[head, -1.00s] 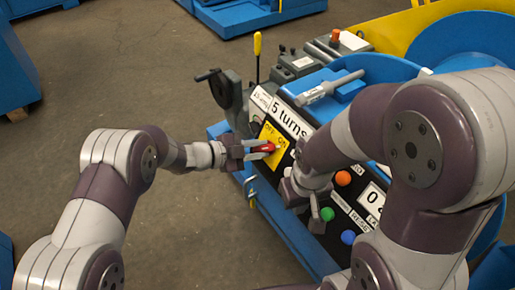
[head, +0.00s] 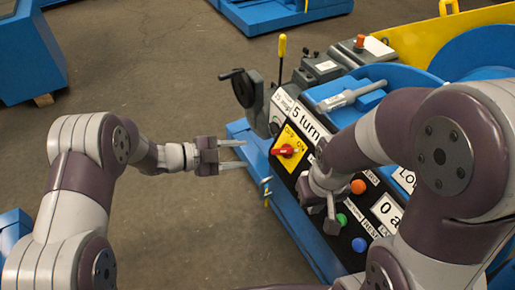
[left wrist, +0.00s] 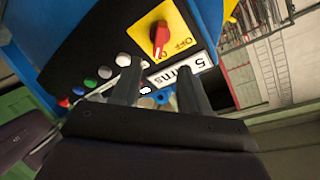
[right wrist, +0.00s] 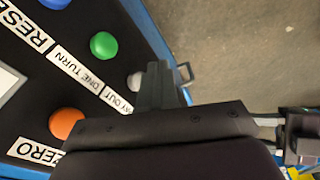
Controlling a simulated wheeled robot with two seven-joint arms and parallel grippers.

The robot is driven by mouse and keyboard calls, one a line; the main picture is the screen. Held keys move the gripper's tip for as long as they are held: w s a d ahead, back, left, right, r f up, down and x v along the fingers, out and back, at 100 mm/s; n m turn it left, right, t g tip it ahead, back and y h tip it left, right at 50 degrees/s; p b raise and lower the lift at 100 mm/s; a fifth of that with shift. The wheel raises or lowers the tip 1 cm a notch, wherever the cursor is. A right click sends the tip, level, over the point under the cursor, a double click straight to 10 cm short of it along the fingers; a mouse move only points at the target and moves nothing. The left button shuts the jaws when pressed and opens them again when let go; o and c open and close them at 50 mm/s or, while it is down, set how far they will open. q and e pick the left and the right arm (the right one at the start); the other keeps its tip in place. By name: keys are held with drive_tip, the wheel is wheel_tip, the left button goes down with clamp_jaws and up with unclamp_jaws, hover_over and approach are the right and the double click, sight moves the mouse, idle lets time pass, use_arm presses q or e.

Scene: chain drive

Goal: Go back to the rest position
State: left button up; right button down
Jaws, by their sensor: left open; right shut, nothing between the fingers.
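My left gripper (head: 242,155) is open and empty, to the left of the control panel and apart from it. Its two fingers (left wrist: 158,92) also show spread in the left wrist view. The red switch (head: 286,151) on its yellow plate stands clear of the fingers; it also shows in the left wrist view (left wrist: 159,38). My right gripper (head: 331,220) is shut and empty, over the panel's lower part near the green button (head: 341,220). Its closed fingers also show in the right wrist view (right wrist: 158,88), near the panel's edge.
The blue machine has an orange button (head: 358,187), a blue button (head: 359,244) and a hand crank (head: 240,86). A lever with a yellow grip (head: 282,46) stands upright behind. The grey floor (head: 150,230) left of the machine is free.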

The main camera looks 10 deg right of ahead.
use_arm(q)
drive_tip(key=shift+s+a+r, duration=0.1)
drive_tip(key=shift+a+r, duration=0.1)
drive_tip(key=shift+a, duration=0.35)
